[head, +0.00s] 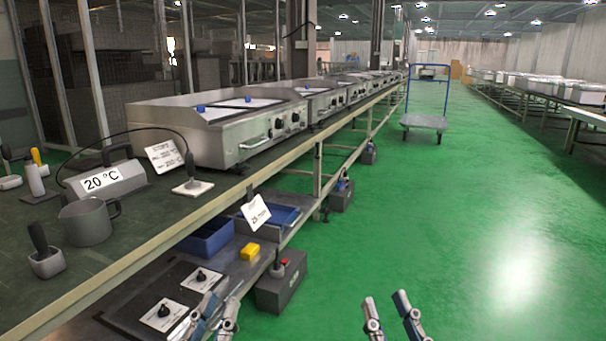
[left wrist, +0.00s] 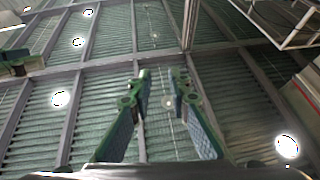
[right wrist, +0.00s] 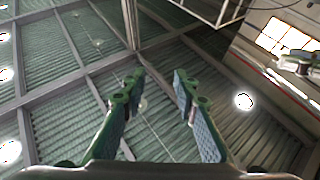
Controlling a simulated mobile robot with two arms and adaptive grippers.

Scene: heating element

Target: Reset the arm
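My left gripper (head: 214,308) shows at the bottom of the head view, in front of the bench's lower shelf. Its two fingers are apart with nothing between them, as the left wrist view (left wrist: 158,85) also shows. My right gripper (head: 386,302) is at the bottom centre-right over the green floor. Its fingers are apart and empty, as in the right wrist view (right wrist: 158,85). Both wrist views look up at the ceiling. Neither gripper visibly touches anything in the head view.
A long workbench (head: 150,262) on the left carries steel griddle units (head: 235,125), a grey mug (head: 87,222) and a "20 °C" device (head: 105,182). Its lower shelf holds blue bins (head: 208,238) and a yellow block (head: 250,251). A cart (head: 425,122) stands far off.

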